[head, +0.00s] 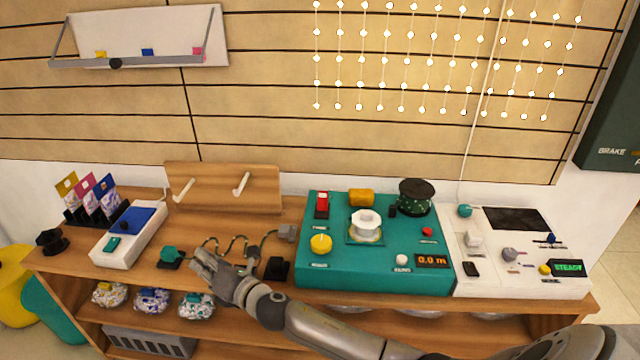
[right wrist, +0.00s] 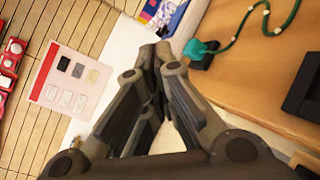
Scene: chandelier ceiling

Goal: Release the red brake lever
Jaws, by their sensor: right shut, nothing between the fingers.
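A red switch-like lever (head: 322,203) stands on the upper left of the teal console (head: 400,280); its label is too small to read. I cannot tell for certain that it is the brake lever. A dark green panel with the word BRAKE (head: 612,110) is cut off at the right edge of the head view. My right gripper (head: 201,262) is shut and empty, over the front of the wooden counter, left of the console and apart from the red lever. In the right wrist view its fingers (right wrist: 160,60) meet at the tips. My left gripper is out of view.
A teal plug piece (head: 169,254) with a cord and a black block (head: 276,268) sit close to my right gripper. A white console (head: 500,280) adjoins the teal one. Wrapped bundles (head: 152,299) fill the shelf below.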

